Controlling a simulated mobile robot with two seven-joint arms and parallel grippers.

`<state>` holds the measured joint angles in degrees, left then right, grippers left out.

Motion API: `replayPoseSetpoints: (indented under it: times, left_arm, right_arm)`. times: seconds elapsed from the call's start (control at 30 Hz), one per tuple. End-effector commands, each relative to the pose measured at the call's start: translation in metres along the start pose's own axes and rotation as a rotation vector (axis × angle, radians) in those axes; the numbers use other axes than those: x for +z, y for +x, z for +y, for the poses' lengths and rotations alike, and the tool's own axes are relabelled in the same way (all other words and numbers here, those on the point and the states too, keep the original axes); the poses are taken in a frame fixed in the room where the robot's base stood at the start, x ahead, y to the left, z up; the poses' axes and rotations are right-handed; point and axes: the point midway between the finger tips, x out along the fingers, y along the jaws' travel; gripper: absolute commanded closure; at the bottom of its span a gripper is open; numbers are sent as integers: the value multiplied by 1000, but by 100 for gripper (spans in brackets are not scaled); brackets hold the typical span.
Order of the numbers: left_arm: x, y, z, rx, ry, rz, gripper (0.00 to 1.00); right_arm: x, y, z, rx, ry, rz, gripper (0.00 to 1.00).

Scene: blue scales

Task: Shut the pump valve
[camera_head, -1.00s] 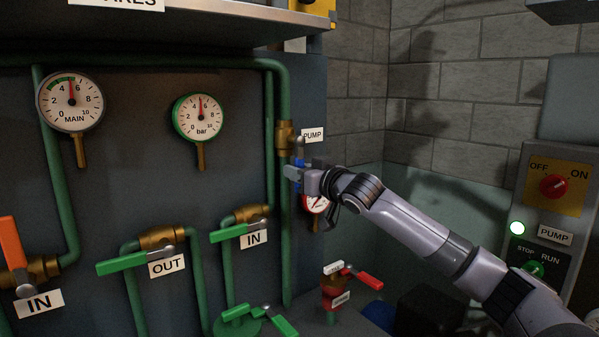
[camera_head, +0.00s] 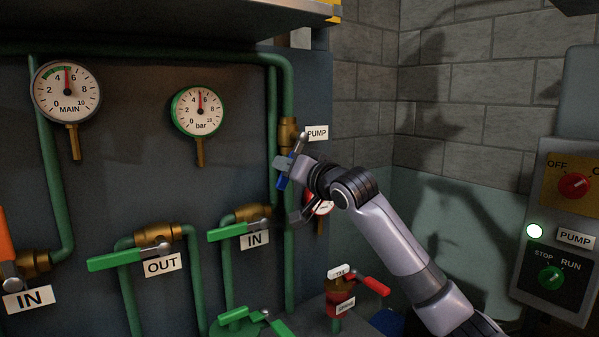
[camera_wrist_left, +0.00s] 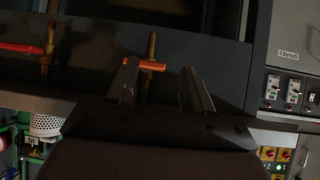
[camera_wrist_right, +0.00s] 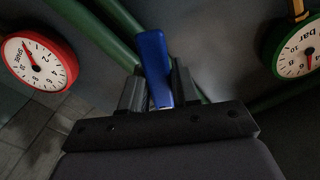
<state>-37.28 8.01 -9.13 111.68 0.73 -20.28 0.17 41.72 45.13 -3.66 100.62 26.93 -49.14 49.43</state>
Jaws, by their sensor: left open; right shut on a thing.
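The pump valve has a brass body (camera_head: 288,132) on the green pipe, beside the PUMP label (camera_head: 317,133). Its blue handle (camera_head: 283,182) points down and slightly left, partly covered by my right gripper (camera_head: 287,167). In the right wrist view the blue handle (camera_wrist_right: 153,60) stands between the two fingers of my right gripper (camera_wrist_right: 157,88), which is shut on it. My left gripper shows only in the left wrist view (camera_wrist_left: 158,80); it is open, with an orange handle (camera_wrist_left: 150,65) beyond its fingers.
A red-rimmed gauge (camera_head: 319,204) hangs just behind my right wrist. Green-handled valves (camera_head: 240,231) sit lower left. A red-handled valve (camera_head: 373,285) stands below. A pump switch box (camera_head: 560,230) is at the right, its lamp lit.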

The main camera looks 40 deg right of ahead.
Motion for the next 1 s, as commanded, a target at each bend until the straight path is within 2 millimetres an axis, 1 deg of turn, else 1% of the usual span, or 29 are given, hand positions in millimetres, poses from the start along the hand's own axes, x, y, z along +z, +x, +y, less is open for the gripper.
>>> replayPoseSetpoints:
  times: [0.03,0.1,0.4,0.8,1.0]
  left_arm:
    - [-4,-3,0,0,0,0,49]
    - [-8,-6,0,0,0,0,49]
    - [-23,-16,0,0,0,1,49]
    - [-25,-18,0,0,0,1,49]
    - [-25,-18,0,0,0,2,49]
  right_arm:
    - [0,0,-7,-2,54,-4,100]
    - [-1,-1,-12,0,121,-4,100]
    - [-7,-1,-28,2,406,-3,100]
    - [-20,-1,-47,1,769,-1,100]
    - [-28,-1,-54,1,908,0,100]
